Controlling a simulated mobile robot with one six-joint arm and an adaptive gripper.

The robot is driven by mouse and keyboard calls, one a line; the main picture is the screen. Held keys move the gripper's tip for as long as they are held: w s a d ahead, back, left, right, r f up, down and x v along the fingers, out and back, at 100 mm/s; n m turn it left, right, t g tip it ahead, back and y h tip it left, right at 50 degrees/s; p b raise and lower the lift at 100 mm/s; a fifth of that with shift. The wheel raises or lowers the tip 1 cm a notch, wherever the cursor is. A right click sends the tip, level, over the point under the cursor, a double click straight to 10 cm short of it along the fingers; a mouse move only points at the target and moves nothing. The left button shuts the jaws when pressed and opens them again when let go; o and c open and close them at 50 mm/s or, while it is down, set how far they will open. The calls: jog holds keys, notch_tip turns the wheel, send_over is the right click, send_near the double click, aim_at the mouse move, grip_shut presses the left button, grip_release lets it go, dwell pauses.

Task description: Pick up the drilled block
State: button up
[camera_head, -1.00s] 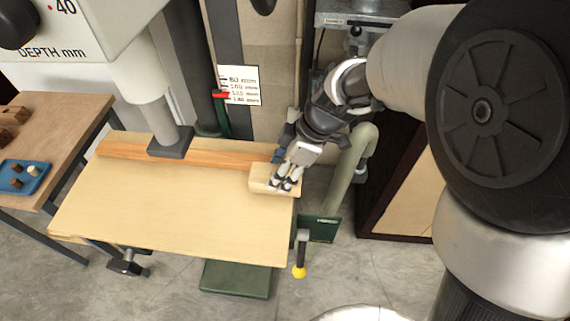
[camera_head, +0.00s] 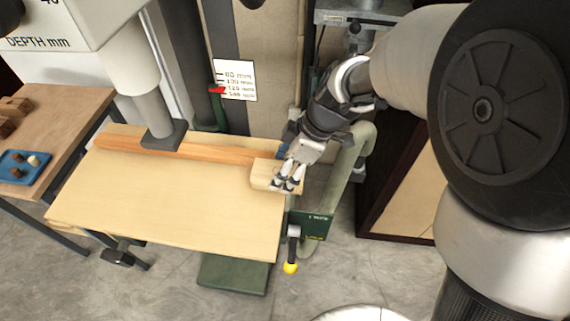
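A pale wooden block (camera_head: 262,173) is at the right end of the drill press table (camera_head: 165,205), near the end of the orange-brown wooden fence (camera_head: 215,151). My gripper (camera_head: 288,184) points down at the block's right part, with its fingers closed against it. The fingers hide part of the block. No drilled hole can be made out on it at this size. The block's right end reaches past the table's right edge, and I cannot tell whether its underside touches the table.
A side bench (camera_head: 60,115) at the left holds a blue tray (camera_head: 38,178) with small pieces and several brown blocks. The press head (camera_head: 130,60) stands over the table. A yellow-knobbed lever (camera_head: 290,267) hangs below its right edge. The table's front area is clear.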

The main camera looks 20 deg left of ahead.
jog(key=shift+o, duration=0.8)
jog(key=shift+r, duration=0.1)
jog(key=shift+w+r, duration=0.1)
jog(key=shift+r, duration=0.2)
jog(key=v, duration=1.1)
jog(key=shift+d+r, duration=0.15)
jog(key=shift+d, duration=0.05)
